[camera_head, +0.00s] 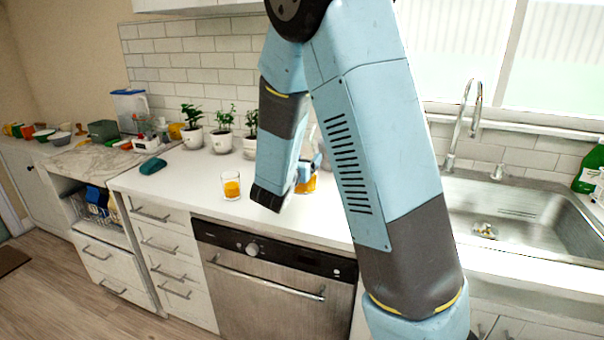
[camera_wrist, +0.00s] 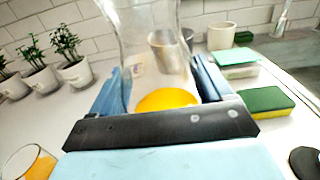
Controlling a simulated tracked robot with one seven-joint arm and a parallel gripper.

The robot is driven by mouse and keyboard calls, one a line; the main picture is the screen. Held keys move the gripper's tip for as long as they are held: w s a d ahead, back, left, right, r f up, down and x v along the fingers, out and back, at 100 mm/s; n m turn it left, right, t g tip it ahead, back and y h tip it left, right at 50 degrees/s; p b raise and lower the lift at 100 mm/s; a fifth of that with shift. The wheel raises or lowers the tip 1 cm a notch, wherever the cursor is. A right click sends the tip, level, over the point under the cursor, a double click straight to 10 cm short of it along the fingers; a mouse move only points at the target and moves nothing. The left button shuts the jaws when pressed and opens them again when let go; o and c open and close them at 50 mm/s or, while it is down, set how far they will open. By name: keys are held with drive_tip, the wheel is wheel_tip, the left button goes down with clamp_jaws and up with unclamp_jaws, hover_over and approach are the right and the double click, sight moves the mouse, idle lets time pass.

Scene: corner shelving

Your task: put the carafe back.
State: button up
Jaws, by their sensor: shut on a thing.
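The carafe (camera_wrist: 155,45) is clear glass with a little orange juice at its bottom. It stands roughly upright between the two blue fingers of my gripper (camera_wrist: 158,88), which is shut on it. In the head view, the carafe's juice (camera_head: 308,184) shows beside my gripper, low over the white counter; my arm hides much of both. I cannot tell whether the carafe's base touches the counter. A glass of orange juice (camera_head: 231,186) stands on the counter to the left; it also shows in the wrist view (camera_wrist: 38,166).
Potted plants (camera_head: 222,132) stand along the tiled wall. Sponges (camera_wrist: 266,103), a metal cup (camera_wrist: 167,50) and a cream cup (camera_wrist: 221,36) are beyond and right of the carafe. The sink (camera_head: 515,205) is at right. A teal object (camera_head: 152,166) lies left; counter between it and the glass is clear.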

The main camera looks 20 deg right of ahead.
drive_tip(key=shift+w+d+f, duration=0.25)
drive_tip(key=shift+w+f, duration=0.85)
drive_tip(key=shift+f, duration=0.15)
drive_tip(key=shift+w+f, duration=0.1)
drive_tip(key=shift+f, duration=1.5)
drive_tip(key=o, duration=1.8)
drive_tip(key=shift+f, duration=0.15)
drive_tip(key=shift+c, duration=0.2)
